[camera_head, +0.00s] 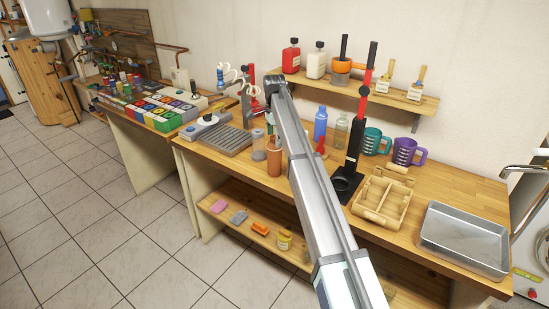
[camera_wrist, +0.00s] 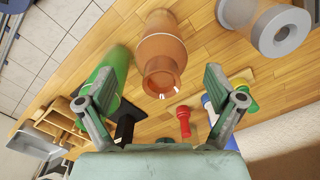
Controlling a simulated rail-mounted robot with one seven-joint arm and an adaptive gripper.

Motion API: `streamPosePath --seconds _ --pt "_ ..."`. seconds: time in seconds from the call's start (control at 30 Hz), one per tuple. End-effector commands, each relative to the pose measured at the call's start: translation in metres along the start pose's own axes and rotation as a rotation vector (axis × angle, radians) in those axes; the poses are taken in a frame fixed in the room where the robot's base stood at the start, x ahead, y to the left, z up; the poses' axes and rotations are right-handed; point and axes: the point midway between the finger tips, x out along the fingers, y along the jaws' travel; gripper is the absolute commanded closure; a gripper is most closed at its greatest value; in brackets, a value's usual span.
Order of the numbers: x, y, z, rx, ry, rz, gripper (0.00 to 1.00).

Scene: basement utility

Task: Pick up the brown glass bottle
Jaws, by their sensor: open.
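The brown glass bottle (camera_head: 274,162) stands upright near the front edge of the wooden workbench, just left of my arm in the head view. In the wrist view the brown bottle (camera_wrist: 163,58) shows its open mouth and shoulder with a pale ring. My gripper (camera_wrist: 160,88) is open, and its two fingers point toward the bench on either side of the picture. The bottle's mouth appears between the fingers, beyond their tips. Nothing is held, and I see no contact.
In the wrist view a green bottle (camera_wrist: 115,66) is close by the left finger, a grey-topped cylinder (camera_wrist: 268,25) is at upper right, and a red object (camera_wrist: 184,118) lies beyond. A wooden caddy (camera_head: 388,205) and a metal tray (camera_head: 465,240) occupy the bench's right side.

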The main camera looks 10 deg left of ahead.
Motion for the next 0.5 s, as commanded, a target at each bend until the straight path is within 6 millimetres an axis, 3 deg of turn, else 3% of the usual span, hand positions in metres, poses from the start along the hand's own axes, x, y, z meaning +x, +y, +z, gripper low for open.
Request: streamPosePath --seconds 0.17,0.5 --pt "0.009 0.000 -0.001 0.000 0.000 0.001 0.07" --pt "0.049 -0.001 -0.002 0.000 0.000 0.000 0.07"
